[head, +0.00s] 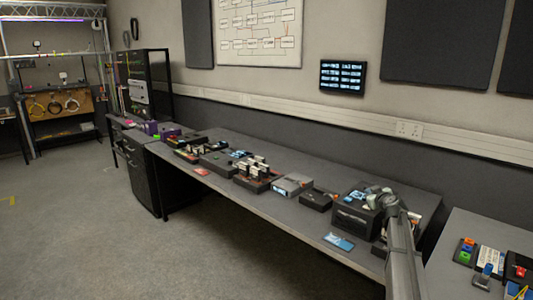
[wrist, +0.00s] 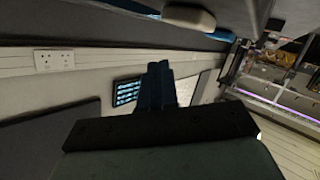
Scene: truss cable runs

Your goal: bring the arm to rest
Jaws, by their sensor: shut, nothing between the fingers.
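My gripper (wrist: 158,75) shows in the wrist view with its two dark blue fingers side by side, shut and empty. Its broad dark palm fills the lower middle of that view. In the head view my grey arm rises from the bottom edge at the right, in front of the long workbench (head: 225,180). Its upper end overlaps a black box-shaped device (head: 352,218) in the picture; I cannot tell the gap between them. The fingers cannot be made out clearly in the head view.
Several devices and modules line the workbench. A blue card (head: 339,242) lies near its front edge. A second table (head: 460,225) with coloured parts stands at the right. A wall screen (head: 342,77) hangs behind the bench. Open floor (head: 90,225) lies at the left.

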